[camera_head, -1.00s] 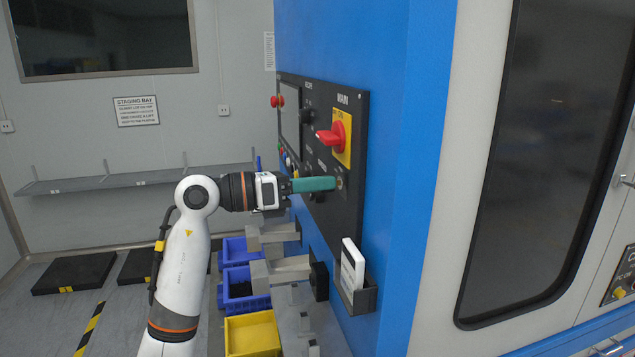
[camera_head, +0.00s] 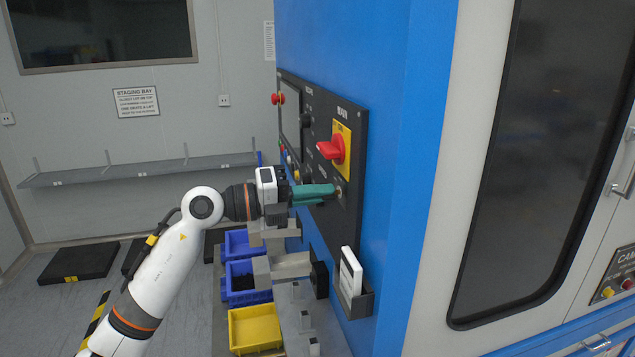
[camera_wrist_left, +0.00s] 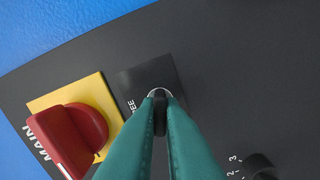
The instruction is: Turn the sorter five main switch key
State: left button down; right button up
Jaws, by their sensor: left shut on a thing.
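The black control panel (camera_head: 355,120) is on the blue cabinet's side. The red rotary main switch (camera_head: 331,149) sits on a yellow plate; it also shows in the wrist view (camera_wrist_left: 80,138). Below it is the key switch (camera_head: 341,189), with its metal ring (camera_wrist_left: 157,92) in the wrist view. My left gripper (camera_head: 334,190) has teal fingers and reaches the key switch. In the wrist view the fingertips (camera_wrist_left: 161,97) are shut on the dark key (camera_wrist_left: 160,118), right at the ring. The fingers hide most of the key. My right gripper is not in view.
A white card in a holder (camera_head: 352,276) juts from the panel below the gripper. Blue bins (camera_head: 243,283) and a yellow bin (camera_head: 255,330) stand below the arm. A black selector knob (camera_wrist_left: 261,167) is at the lower right in the wrist view.

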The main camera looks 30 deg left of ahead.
pick_arm(q)
jog(key=shift+n+p, duration=1.85)
jog(key=shift+n, duration=0.25)
jog(key=shift+f, duration=0.1)
jog(key=c, duration=1.6)
grip_release()
jog(key=shift+o, duration=0.2)
